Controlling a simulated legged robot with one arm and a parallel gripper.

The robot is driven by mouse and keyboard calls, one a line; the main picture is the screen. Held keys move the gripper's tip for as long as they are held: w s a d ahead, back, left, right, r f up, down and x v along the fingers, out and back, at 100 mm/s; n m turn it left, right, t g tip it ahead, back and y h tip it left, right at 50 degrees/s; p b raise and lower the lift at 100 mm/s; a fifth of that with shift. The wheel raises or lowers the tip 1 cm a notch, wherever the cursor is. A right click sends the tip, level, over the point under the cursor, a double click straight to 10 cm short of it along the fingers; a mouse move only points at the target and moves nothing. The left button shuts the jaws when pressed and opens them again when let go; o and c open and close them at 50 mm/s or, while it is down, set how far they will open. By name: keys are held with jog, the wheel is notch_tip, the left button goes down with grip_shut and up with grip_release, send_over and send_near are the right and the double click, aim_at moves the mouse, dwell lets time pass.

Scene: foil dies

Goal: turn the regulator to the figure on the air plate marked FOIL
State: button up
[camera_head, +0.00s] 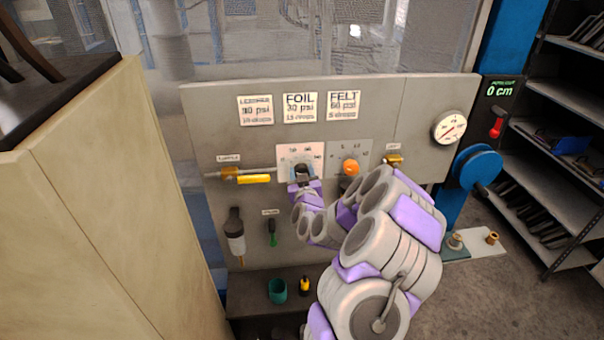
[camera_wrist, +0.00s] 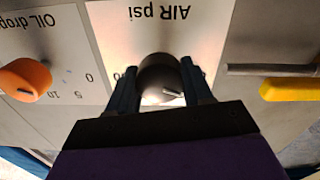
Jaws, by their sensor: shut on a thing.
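The regulator is a dark round knob (camera_wrist: 160,78) on a pale dial plate labelled AIR psi (camera_wrist: 156,30). My gripper (camera_wrist: 160,92) has its two fingers on either side of this knob and is shut on it. The knob's pointer and most of the scale are hidden or too small to read. In the head view my gripper (camera_head: 303,178) covers the lower part of the dial plate (camera_head: 299,152). The FOIL plate (camera_head: 300,107) is the middle one of three and reads 30 psi, with a smaller drops line below it.
An orange oil-drops knob (camera_head: 351,167) sits to the right. A valve with a yellow lever (camera_head: 253,179) is at left. A round gauge (camera_head: 449,127) is at upper right; its reading is unclear. A plate marked FELT (camera_head: 343,106) is beside FOIL. A green cup (camera_head: 278,291) stands below.

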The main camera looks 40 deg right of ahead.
jog(key=shift+f+m+b, duration=0.1)
jog(key=shift+m+b, duration=0.2)
jog(key=shift+b, duration=0.25)
jog(key=m+b, duration=0.2)
jog(key=b, duration=0.2)
jog(key=shift+f+m, duration=0.15)
jog(key=shift+m, duration=0.15)
jog(key=m+b, duration=0.2)
jog(key=b, duration=0.1)
jog(key=m+b, duration=0.1)
jog(key=b, duration=0.1)
jog(key=m+b, duration=0.2)
jog(key=shift+r+m, duration=0.2)
jog(key=shift+m, duration=0.1)
jog(key=o, duration=1)
jog(key=shift+d, duration=0.15)
jog(key=shift+o, duration=0.2)
